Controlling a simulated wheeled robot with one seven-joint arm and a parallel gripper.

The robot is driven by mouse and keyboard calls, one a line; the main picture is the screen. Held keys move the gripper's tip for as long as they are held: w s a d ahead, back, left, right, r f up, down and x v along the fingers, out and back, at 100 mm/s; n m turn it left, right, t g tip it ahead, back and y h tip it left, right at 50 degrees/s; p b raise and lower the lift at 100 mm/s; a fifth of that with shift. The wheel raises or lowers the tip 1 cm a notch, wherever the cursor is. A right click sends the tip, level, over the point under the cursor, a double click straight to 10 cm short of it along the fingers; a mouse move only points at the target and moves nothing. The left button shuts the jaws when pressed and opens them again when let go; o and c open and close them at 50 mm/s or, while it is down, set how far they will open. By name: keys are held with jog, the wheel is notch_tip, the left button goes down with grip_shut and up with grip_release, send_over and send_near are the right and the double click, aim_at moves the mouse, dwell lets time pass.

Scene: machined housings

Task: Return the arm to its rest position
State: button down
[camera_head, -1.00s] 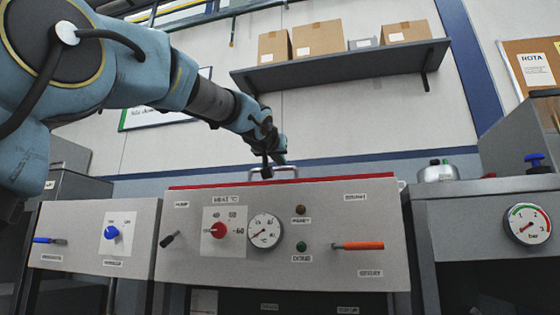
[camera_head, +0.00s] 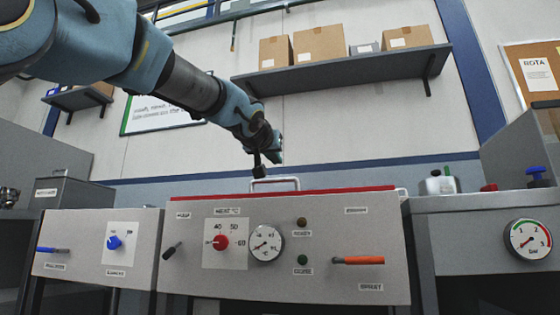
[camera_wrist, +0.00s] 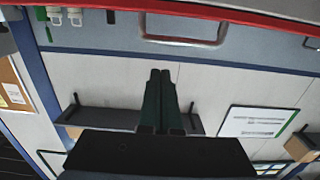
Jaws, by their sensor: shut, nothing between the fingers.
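My gripper (camera_head: 260,167) hangs at the end of my blue arm, above the back of the middle machine (camera_head: 332,225). In the wrist view the two dark fingers of my gripper (camera_wrist: 160,75) lie side by side, closed with nothing between them. A metal handle (camera_head: 275,184) stands at the machine's red top edge, just below my gripper in the head view. The handle (camera_wrist: 183,40) also shows in the wrist view, apart from the fingertips.
The machine's front carries a red knob (camera_head: 220,242), a dial gauge (camera_head: 266,243) and an orange-handled lever (camera_head: 358,260). A wall shelf (camera_head: 340,72) with boxes is behind. Another unit with a pressure gauge (camera_head: 527,239) stands right.

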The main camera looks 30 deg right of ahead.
jog(key=s+a, duration=0.1)
jog(key=s+a+f, duration=0.1)
jog(key=shift+s+a+f, duration=0.1)
jog(key=shift+s+a, duration=0.15)
jog(key=shift+s, duration=0.1)
